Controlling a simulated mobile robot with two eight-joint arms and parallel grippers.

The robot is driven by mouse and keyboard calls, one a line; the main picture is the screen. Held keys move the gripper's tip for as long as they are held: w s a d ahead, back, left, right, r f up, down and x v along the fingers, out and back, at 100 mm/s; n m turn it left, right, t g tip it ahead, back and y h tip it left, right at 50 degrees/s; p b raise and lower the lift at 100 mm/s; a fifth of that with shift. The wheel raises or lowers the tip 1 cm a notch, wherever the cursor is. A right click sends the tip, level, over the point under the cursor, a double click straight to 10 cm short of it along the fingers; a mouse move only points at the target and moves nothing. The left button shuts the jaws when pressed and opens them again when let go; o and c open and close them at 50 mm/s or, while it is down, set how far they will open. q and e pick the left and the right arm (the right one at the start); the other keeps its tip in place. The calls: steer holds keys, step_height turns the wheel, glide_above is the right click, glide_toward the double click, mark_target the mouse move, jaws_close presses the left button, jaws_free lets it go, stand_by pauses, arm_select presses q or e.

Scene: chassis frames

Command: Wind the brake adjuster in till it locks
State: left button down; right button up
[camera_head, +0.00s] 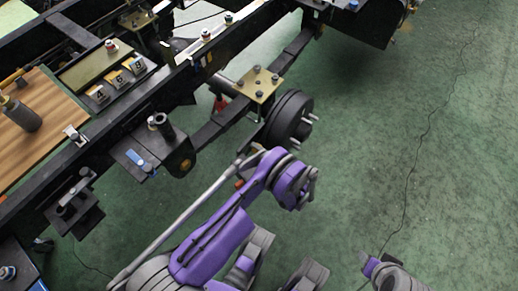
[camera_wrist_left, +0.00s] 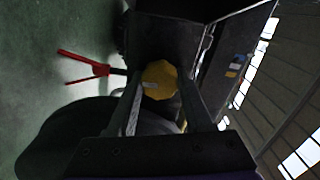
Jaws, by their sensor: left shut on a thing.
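The brake adjuster appears as a yellow many-sided knob (camera_wrist_left: 160,80) in the left wrist view. My left gripper (camera_wrist_left: 163,92) has one finger on each side of the knob and is shut on it. A pale mark shows on the knob's face. In the head view, my purple left arm reaches up to the black brake drum (camera_head: 289,117) with its studs, below the chassis rail. The knob and the left fingertips cannot be made out there. My right gripper cannot be made out in either view.
The black chassis rail (camera_head: 215,85) runs diagonally above the work. A yellowish plate (camera_head: 258,84) with bolts sits over the axle. A red stand-like thing (camera_wrist_left: 88,68) is beside the knob. A wooden board (camera_head: 40,140) lies at left. Green floor at right is open, with a thin cable.

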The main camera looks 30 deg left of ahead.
arm_select(q)
steer(key=shift+c, duration=1.5)
jaws_free()
steer(key=d+p, duration=0.2)
steer(key=d, duration=0.9)
steer(key=shift+s, duration=0.4)
steer(key=shift+a, duration=0.1)
